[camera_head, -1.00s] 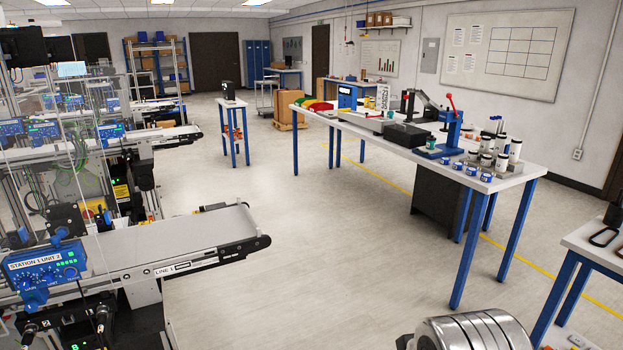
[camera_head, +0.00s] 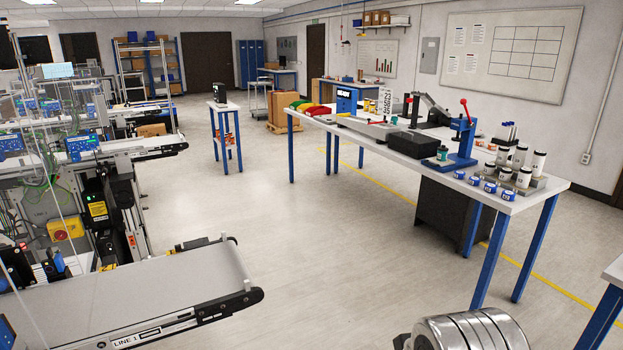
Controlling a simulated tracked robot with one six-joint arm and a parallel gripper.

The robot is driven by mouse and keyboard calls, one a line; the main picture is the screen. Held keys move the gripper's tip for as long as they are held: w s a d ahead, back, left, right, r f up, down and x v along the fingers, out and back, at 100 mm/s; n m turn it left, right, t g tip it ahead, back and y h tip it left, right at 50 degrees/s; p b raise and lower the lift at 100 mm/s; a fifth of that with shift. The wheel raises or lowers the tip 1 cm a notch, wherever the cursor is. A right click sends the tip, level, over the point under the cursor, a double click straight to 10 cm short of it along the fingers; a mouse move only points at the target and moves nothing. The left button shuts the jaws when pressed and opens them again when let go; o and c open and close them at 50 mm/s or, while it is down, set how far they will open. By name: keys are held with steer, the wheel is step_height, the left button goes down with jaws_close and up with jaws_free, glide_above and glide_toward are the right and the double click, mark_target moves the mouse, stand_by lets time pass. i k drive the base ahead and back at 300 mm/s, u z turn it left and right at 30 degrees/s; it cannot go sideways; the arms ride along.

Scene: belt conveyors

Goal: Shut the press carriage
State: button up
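A white workbench with blue legs (camera_head: 400,143) stands at the right of the middle. A blue press with a red-knobbed lever (camera_head: 466,137) stands on it near the right end. A small green item (camera_head: 442,153) is at the foot of the press. Left of it is a dark block-like unit (camera_head: 412,144), with a raised grey-and-black arm (camera_head: 434,108) behind it. I cannot tell which part is the press carriage or whether it is open. A shiny ribbed metal part, probably of my arm, shows at the bottom right. My gripper is not in view.
White cylinders (camera_head: 520,157) and blue-banded pots (camera_head: 490,187) stand at the bench's right end. A conveyor (camera_head: 150,292) juts in from the lower left. Another table (camera_head: 615,270) is at the right edge. The floor between conveyor and bench is clear.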

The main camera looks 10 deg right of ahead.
mark_target(434, 160)
steer(key=i, duration=3.1)
steer(key=z, duration=1.85)
